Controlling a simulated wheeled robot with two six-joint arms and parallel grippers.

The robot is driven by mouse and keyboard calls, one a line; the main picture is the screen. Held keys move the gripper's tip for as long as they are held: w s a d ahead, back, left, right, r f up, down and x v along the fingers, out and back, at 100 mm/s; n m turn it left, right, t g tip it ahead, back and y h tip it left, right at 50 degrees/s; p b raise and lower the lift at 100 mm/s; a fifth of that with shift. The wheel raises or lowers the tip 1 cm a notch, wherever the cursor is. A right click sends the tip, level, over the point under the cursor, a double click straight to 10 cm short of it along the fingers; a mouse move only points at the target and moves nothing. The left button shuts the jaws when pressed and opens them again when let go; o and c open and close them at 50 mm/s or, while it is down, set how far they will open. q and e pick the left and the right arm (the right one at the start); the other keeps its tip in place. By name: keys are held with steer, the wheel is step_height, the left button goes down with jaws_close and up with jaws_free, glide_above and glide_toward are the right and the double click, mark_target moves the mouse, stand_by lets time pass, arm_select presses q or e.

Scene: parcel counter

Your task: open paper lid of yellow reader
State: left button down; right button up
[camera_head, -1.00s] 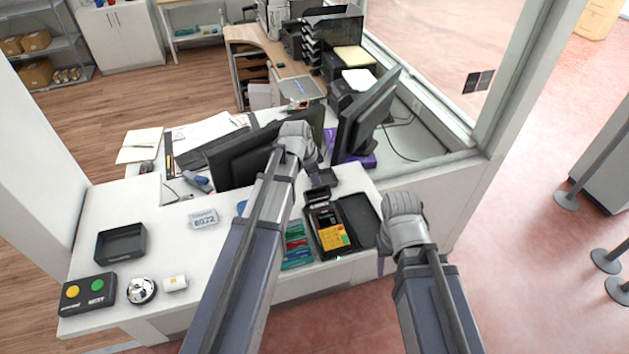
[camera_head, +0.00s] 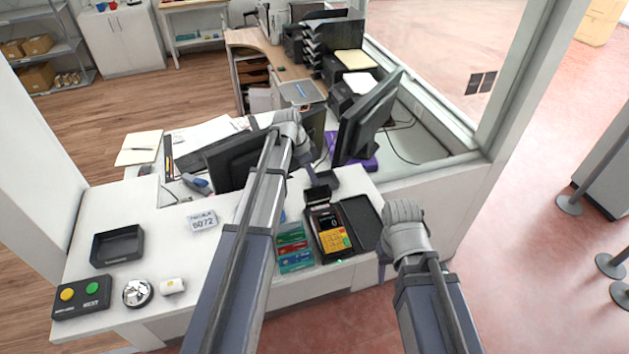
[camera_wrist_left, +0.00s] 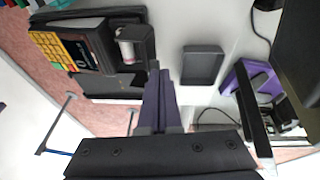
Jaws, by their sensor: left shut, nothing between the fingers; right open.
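The yellow reader (camera_head: 331,232), a black card terminal with yellow keys, sits in a black tray-like stand at the counter's front right. Its paper lid (camera_head: 318,194) at the far end appears raised. In the left wrist view, the reader (camera_wrist_left: 75,45) is at upper left, with a white paper roll showing in its open paper compartment (camera_wrist_left: 128,47). My left gripper (camera_wrist_left: 154,72) is shut and empty, its tips just beside that compartment; whether they touch it is unclear. My right gripper (camera_head: 384,240) is open, just right of the reader's stand, its fingers mostly hidden by the hand.
Colored cards (camera_head: 292,247) lie left of the reader. A monitor (camera_head: 366,118) on a purple base stands behind. A small dark tray (camera_wrist_left: 203,65) lies behind the reader. A black tray (camera_head: 117,245), button box (camera_head: 82,296) and bell (camera_head: 137,292) are on the counter's left.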

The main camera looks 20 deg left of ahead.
stand_by(0.5)
arm_select(q)
steer(key=shift+s+d, duration=0.45)
steer(key=shift+s, duration=0.35)
steer(key=shift+r, duration=0.15)
steer(key=shift+s+d+r+p, duration=0.1)
steer(key=shift+d+r+p, duration=0.1)
steer(key=shift+r+p, duration=0.5)
steer(key=d+p+v, duration=0.1)
steer(key=p+v, duration=1.1)
steer(key=shift+s+r, duration=0.25)
steer(key=shift+r, duration=0.05)
